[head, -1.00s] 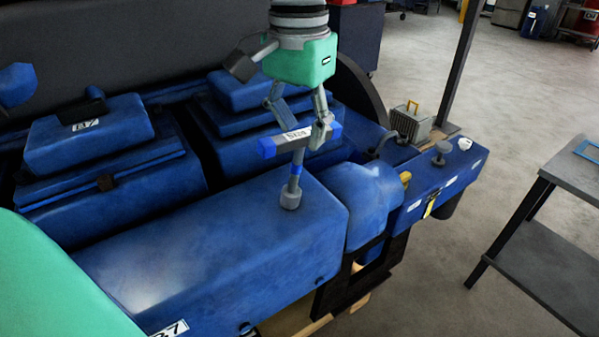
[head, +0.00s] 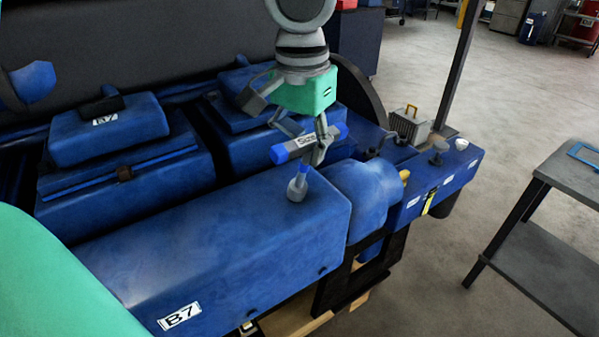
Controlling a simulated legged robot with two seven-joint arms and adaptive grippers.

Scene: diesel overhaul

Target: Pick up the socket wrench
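The socket wrench (head: 313,146) is T-shaped, with a grey bar, blue bar ends, a lettered label and a short shaft that ends in a grey socket. It shows in the head view over the right part of the long blue block. My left gripper (head: 307,143), with a green palm, is above it. One finger crosses the front of the bar and the other is partly hidden behind it, so it looks shut on the bar. The shaft points down and leans a little. I cannot tell whether the socket touches the block. My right gripper is not in view.
The long blue block (head: 215,245), labelled B7, and the blue housings (head: 110,130) behind it fill the left and middle. A dark metal table (head: 575,175) stands at the right. Grey floor between is clear. A thin dark post (head: 459,65) rises behind.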

